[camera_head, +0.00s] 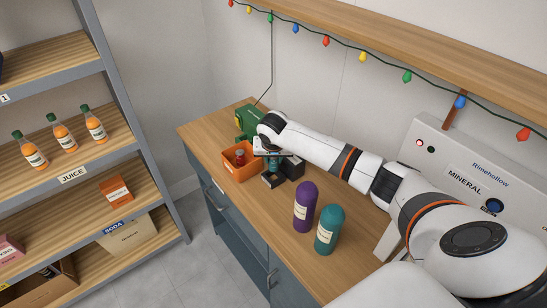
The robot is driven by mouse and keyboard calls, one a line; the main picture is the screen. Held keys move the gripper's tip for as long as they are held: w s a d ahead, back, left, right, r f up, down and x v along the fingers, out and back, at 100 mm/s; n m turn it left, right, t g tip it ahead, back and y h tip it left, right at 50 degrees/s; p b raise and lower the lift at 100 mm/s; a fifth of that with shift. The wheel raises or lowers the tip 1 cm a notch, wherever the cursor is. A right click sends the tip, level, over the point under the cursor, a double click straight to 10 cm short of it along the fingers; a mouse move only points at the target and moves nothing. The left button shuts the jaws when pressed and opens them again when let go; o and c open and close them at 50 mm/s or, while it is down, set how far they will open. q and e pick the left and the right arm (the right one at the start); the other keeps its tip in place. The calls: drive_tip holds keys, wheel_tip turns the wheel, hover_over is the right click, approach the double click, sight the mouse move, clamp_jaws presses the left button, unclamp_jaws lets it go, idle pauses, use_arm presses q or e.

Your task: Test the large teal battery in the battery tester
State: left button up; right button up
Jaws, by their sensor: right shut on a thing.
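My right gripper (272,153) reaches over the far part of the wooden counter and is shut on a teal battery (273,166), which hangs upright below it. The battery's lower end is at a small black device (272,180), which looks like the battery tester. I cannot tell whether the battery touches it or sits in it, and my gripper hides the battery's top. My left gripper is not in view.
An orange bin (241,173) with a red-topped item (239,157) stands just left of the gripper. A green box (247,122) is behind it. A purple bottle (303,207) and a teal bottle (328,231) stand nearer on the counter (262,222). Shelves (130,150) are left.

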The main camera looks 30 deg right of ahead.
sight(273, 167)
wheel_tip(273, 167, down, 2)
drive_tip(key=shift+b, duration=0.75)
drive_tip(key=shift+f+b, duration=0.4)
drive_tip(key=shift+f, duration=1.3)
drive_tip(key=o, duration=1.1)
drive_tip(key=b+v, duration=0.2)
drive_tip(key=v, duration=1)
drive_tip(key=shift+r, duration=0.1)
